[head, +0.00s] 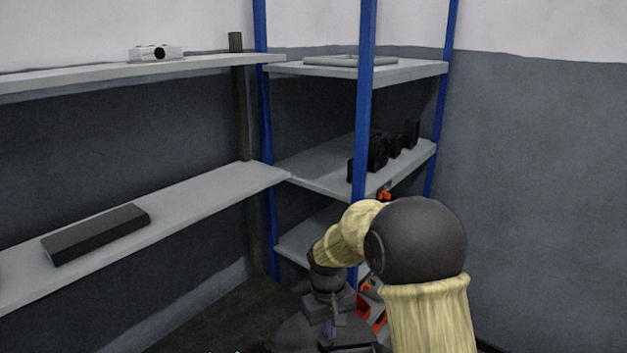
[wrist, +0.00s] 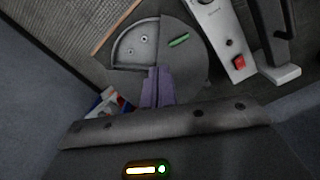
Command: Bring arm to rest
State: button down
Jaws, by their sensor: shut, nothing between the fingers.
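My gripper (wrist: 157,88) shows in the wrist view as two purple fingers side by side, shut and empty. It points down over a round grey surface. In the head view my gripper (head: 329,329) hangs low at the bottom centre, below my bent arm, small and partly hidden by the wrist. The arm is folded in front of the blue-posted shelf rack and appears to touch nothing.
A blue-posted rack (head: 366,100) with grey shelves stands behind my arm and holds several black items (head: 378,152). Left wall shelves hold a dark flat box (head: 96,233) and a white device (head: 156,53).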

jog(key=s+d+r+m+t+p, duration=0.1)
jog(key=s+d+r+m, duration=0.1)
jog(key=s+d, duration=0.4)
jog(key=s+d+r+m+t, duration=0.2)
jog(key=s+d, duration=0.3)
jog(key=s, duration=0.5)
jog(key=shift+s+d+r+m+p, duration=0.15)
jog(key=shift+d+r+m+p, duration=0.3)
jog(key=shift+r, duration=0.35)
jog(key=shift+a, duration=0.15)
